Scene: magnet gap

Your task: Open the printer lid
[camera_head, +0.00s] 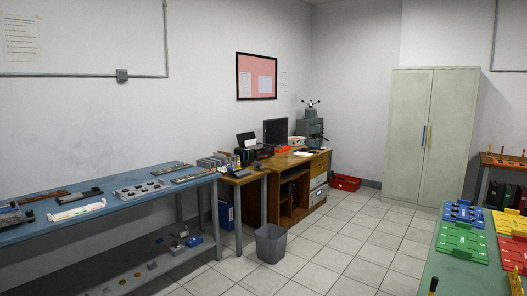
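A small black device that looks like the printer (246,141) stands against the back wall, at the left end of the wooden desk (257,199). A dark panel rises at its back; it is too small to tell whether this is a lid or a paper tray, or whether a lid is open or shut. A grey-green machine (310,129) with a spoked handle on top stands at the desk's right end. Neither of my grippers is in view.
A blue workbench (130,208) with parts runs along the left wall. A grey bin (271,244) stands on the floor before the desk. A green table (455,272) with coloured trays is at right. Tiled floor (345,245) between is clear.

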